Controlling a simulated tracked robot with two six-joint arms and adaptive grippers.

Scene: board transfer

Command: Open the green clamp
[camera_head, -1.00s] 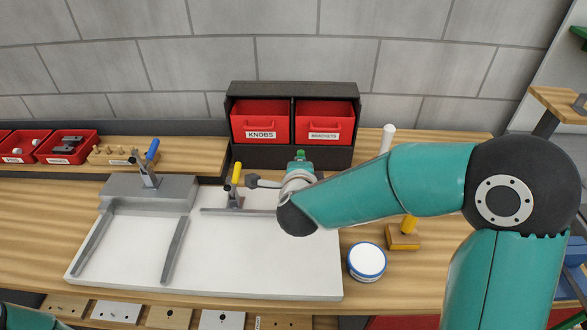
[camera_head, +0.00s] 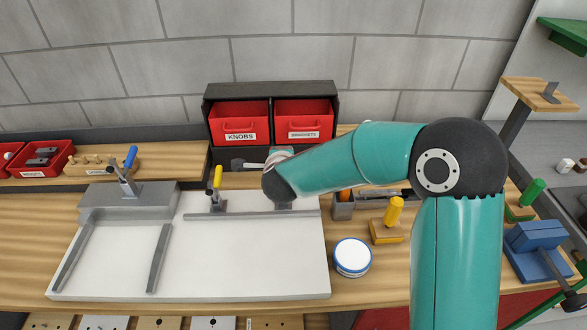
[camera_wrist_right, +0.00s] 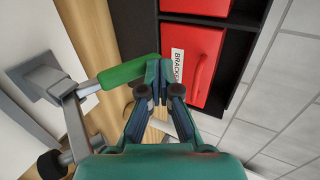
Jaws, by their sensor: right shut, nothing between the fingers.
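The green clamp shows in the right wrist view, with a green handle (camera_wrist_right: 125,72), a grey metal base and linkage (camera_wrist_right: 45,85) and a black tip (camera_wrist_right: 50,165). My right gripper (camera_wrist_right: 156,72) is shut and empty, its fingertips at the free end of the green handle. I cannot tell whether they touch it. In the head view my right forearm and wrist hide most of this clamp; a grey base (camera_head: 284,204) shows below the wrist. My left gripper is not in view.
A yellow-handled clamp (camera_head: 217,180) and a blue-handled clamp (camera_head: 130,160) stand on the fixture left of my right wrist. Red bins (camera_head: 240,123) in a black rack (camera_head: 270,92) stand close behind. A round white tin (camera_head: 352,256) sits at the board's right edge.

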